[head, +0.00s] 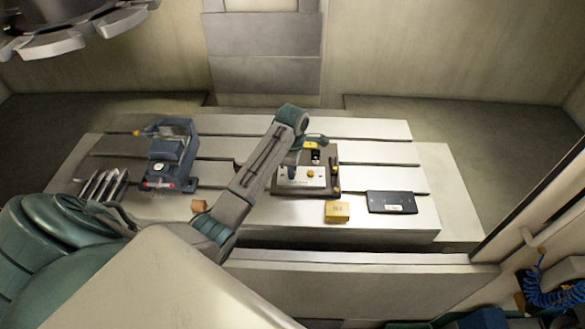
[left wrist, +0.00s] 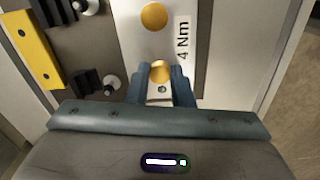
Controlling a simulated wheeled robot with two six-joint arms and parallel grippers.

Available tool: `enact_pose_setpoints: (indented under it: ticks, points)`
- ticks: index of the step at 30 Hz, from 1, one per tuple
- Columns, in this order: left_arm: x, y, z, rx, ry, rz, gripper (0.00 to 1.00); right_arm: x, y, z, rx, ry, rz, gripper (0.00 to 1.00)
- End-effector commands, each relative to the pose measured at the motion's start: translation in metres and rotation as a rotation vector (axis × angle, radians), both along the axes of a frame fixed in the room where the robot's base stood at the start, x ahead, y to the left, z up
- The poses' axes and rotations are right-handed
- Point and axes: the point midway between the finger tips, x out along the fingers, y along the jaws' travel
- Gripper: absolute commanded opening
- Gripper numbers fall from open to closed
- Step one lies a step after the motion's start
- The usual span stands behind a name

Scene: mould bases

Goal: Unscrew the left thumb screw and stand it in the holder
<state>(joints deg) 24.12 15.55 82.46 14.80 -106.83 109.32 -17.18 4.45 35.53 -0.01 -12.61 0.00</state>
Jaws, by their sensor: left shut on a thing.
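My left gripper (head: 291,171) reaches down over the left part of a light plate (head: 301,184) on the dark mould base. In the left wrist view its two blue fingers (left wrist: 161,84) are shut on a yellow-orange thumb screw (left wrist: 160,70), the left one. A small round spot, perhaps a hole, shows on the plate just below it. I cannot tell whether the screw is clear of the plate. The other thumb screw (left wrist: 153,15) stands apart on the plate, also in the head view (head: 311,172). A yellow block with dark holes (left wrist: 32,52), perhaps the holder, lies beside the plate.
Black clamps with pale knobs (left wrist: 109,86) stand close to the left finger. On the slotted table (head: 230,125) are a blue-grey vise (head: 165,155), a yellow box (head: 337,211) and a dark flat tablet (head: 392,202). The table's right end is clear.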

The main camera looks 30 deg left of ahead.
Motion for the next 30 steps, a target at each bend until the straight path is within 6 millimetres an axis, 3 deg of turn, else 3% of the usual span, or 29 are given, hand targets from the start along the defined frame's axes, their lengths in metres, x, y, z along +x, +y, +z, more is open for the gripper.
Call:
enact_pose_setpoints:
  ticks: [5, 21, 30]
  points:
    - [-0.0002, 0.0, -0.0002, 0.0, 0.001, 0.08, 0.0, 0.0, -0.0006, 0.0, -0.001, 0.0, 0.0, 0.36]
    - [-0.0003, 0.0, -0.0001, 0.0, 0.001, 0.738, 0.0, 0.0001, -0.0035, 0.0003, -0.004, 0.0, 0.002, 0.36]
    - [-0.0003, -0.0001, -0.0001, 0.0, 0.001, 0.785, 0.0, 0.0001, -0.0034, 0.0003, -0.003, 0.0, 0.001, 0.36]
